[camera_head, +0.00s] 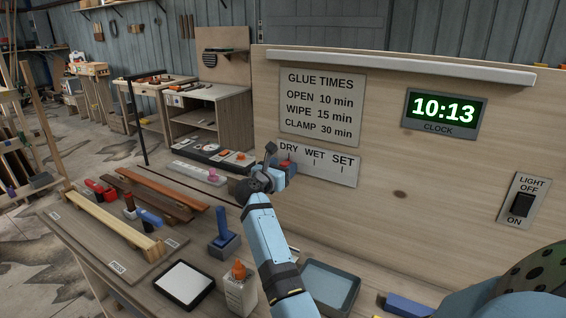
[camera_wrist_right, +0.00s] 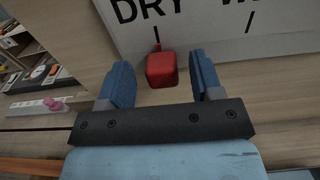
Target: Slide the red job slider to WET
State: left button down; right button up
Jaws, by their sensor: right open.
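The red job slider (camera_wrist_right: 161,69) sits under the word DRY on the white DRY / WET / SET strip (camera_head: 335,168). In the head view, the slider (camera_head: 285,162) shows only in part behind my right gripper (camera_head: 284,172). In the right wrist view, my right gripper (camera_wrist_right: 163,80) is open, with one blue finger on each side of the slider. There is a gap between each finger and the slider, and I see no contact. The WET mark is to the right of the slider. My left gripper is not in view.
A glue times sign (camera_head: 321,104) and a clock (camera_head: 443,113) hang on the board above. A light switch (camera_head: 522,205) is at the far right. Below stand a glue bottle (camera_head: 240,293), a grey tray (camera_head: 329,286) and a blue-handled tool (camera_head: 223,232). Wooden strips lie at the left.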

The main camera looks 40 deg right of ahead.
aim_at(314, 168)
jog(key=shift+r, duration=0.1)
jog(key=shift+c, duration=0.4)
grip_shut()
jog(key=shift+s+d, duration=0.1)
jog(key=shift+s, duration=0.3)
jog(key=s, duration=0.2)
jog(key=s+d+p, duration=0.1)
jog(key=s, duration=0.1)
jog(key=s+d, duration=0.1)
jog(key=s, duration=0.1)
jog(key=shift+s+p, duration=0.35)
jog(key=shift+p, duration=0.05)
jog(key=shift+s+d, duration=0.1)
jog(key=shift+s, duration=0.35)
grip_release()
jog(key=shift+o, duration=0.4)
